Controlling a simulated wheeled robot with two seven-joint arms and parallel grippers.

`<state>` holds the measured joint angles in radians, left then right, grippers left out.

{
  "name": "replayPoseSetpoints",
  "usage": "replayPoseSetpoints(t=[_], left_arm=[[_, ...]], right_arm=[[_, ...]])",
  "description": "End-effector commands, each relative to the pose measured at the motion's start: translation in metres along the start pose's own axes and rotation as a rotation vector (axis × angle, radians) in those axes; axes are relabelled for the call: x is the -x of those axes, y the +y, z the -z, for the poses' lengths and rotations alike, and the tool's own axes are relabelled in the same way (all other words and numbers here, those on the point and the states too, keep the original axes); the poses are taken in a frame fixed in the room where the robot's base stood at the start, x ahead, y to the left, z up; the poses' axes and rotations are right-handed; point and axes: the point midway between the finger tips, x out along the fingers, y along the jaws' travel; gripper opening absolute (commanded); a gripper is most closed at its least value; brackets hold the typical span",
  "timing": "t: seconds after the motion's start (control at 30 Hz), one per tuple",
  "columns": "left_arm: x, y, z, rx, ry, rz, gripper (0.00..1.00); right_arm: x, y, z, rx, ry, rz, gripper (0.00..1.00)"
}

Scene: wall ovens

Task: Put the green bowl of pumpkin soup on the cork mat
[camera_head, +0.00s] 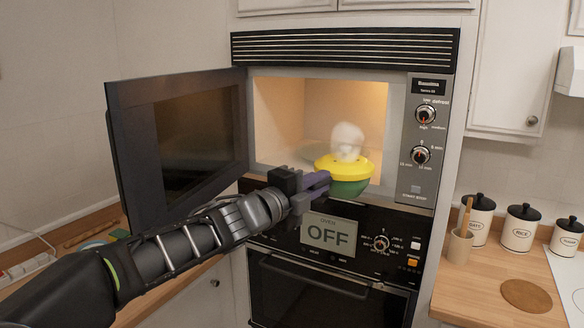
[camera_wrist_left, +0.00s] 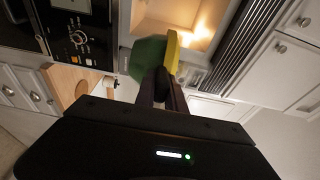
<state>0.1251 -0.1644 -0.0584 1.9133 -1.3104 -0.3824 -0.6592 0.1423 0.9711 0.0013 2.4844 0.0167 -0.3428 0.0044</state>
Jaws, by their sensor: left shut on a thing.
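My left gripper (camera_head: 322,182) is shut on the bowl's near left side. In the left wrist view the bowl (camera_wrist_left: 147,55) shows tilted, beyond the dark fingers (camera_wrist_left: 160,88). The round cork mat (camera_head: 526,296) lies bare on the right wooden counter. My right gripper is not in view.
The upper oven's door (camera_head: 180,140) stands open to the left. Its lit cavity (camera_head: 300,115) holds a glass plate. White canisters (camera_head: 520,228) and a utensil pot (camera_head: 459,246) stand behind the mat. A lower oven (camera_head: 320,290) with an OFF sign is below.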

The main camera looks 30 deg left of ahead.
Motion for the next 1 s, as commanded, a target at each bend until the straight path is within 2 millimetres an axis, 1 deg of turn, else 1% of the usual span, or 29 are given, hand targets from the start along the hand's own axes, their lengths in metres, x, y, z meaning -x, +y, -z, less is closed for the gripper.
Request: replayPoseSetpoints(t=[0.03, 0.17, 0.3, 0.37, 0.4, 0.47, 0.57, 0.6, 0.67, 0.7, 0.77, 0.8, 0.9, 1.0], left_arm=[[-0.006, 0.011, 0.012, 0.003, 0.026, -0.001, 0.00], [-0.021, 0.040, 0.041, 0.004, 0.084, -0.001, 0.00], [-0.037, 0.085, 0.071, 0.008, 0.120, -0.003, 0.00], [-0.042, 0.105, 0.080, 0.007, 0.120, -0.003, 0.00], [-0.045, 0.118, 0.084, 0.007, 0.113, -0.004, 0.00], [-0.048, 0.139, 0.089, 0.008, 0.099, -0.005, 0.00], [-0.051, 0.180, 0.095, 0.007, 0.057, -0.007, 0.00], [-0.052, 0.199, 0.097, 0.008, 0.033, -0.008, 0.00], [-0.050, 0.229, 0.097, 0.007, -0.007, -0.010, 0.00], [-0.048, 0.249, 0.097, 0.006, -0.036, -0.011, 0.00], [-0.044, 0.279, 0.098, 0.005, -0.075, -0.012, 0.00], [-0.041, 0.297, 0.099, 0.004, -0.097, -0.012, 0.00], [-0.031, 0.335, 0.101, 0.002, -0.146, -0.010, 0.00], [-0.023, 0.359, 0.104, 0.000, -0.176, -0.006, 0.00]], right_arm=[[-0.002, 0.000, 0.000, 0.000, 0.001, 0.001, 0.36], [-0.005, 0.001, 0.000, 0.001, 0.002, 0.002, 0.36], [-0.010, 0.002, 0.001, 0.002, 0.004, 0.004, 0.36], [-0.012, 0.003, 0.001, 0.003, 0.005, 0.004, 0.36], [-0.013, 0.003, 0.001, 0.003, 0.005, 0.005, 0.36], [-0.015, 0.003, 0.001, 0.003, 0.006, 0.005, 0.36], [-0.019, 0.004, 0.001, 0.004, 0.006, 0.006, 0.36], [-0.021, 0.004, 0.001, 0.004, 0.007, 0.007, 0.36], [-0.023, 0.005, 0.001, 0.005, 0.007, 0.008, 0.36], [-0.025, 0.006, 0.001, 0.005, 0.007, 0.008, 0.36], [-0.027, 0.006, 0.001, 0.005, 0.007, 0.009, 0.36], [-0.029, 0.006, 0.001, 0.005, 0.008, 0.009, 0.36], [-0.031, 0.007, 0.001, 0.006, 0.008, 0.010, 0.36], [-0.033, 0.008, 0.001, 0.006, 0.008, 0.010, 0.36]])
